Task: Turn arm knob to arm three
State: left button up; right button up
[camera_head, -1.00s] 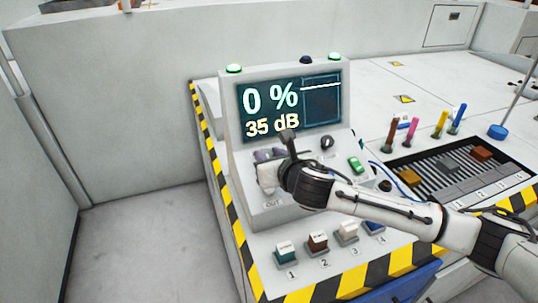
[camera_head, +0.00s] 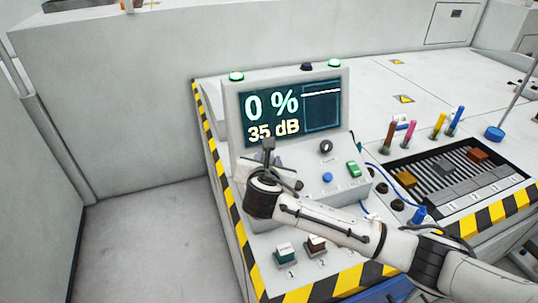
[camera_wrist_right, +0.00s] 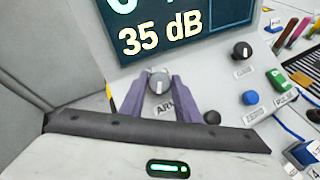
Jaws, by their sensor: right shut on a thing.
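The arm knob (camera_wrist_right: 158,82) is a round grey knob with a pale pointer line, above a partly covered label starting "AR". In the right wrist view, the two purple fingers of my right gripper (camera_wrist_right: 159,88) stand on either side of it and are shut on it. The pointer line looks roughly upright in that view. In the head view my right wrist hangs in front of the left part of the console (camera_head: 235,120) and hides the knob. The display (camera_head: 285,112) reads 0 % and 35 dB. My left gripper is not in view.
A dark knob (camera_head: 326,146), a blue button (camera_head: 327,178) and a green switch (camera_head: 353,168) are on the console to the right. Numbered sample blocks (camera_head: 285,251) stand in front, under my arm. A slotted tray (camera_head: 445,170) and several coloured pegs are farther right.

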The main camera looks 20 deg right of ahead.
jog(key=m, duration=0.1)
jog(key=m+g+h, duration=0.2)
jog(key=m, duration=0.1)
jog(key=shift+w+a+r, duration=0.1)
jog(key=shift+a, duration=0.15)
jog(key=m+g+h, duration=0.1)
jog(key=m, duration=0.1)
jog(key=m+g, duration=0.1)
jog(key=m, duration=0.1)
jog(key=shift+w+g+h, duration=0.15)
jog(key=shift+g+h, duration=0.15)
jog(key=shift+h, duration=0.1)
jog(key=shift+w+r+m+g+b, duration=0.15)
jog(key=shift+m+g+b, duration=0.25)
jog(key=shift+m+g, duration=1.55)
jog(key=shift+m+t, duration=0.25)
jog(key=shift+m, duration=0.3)
jog(key=o, duration=1)
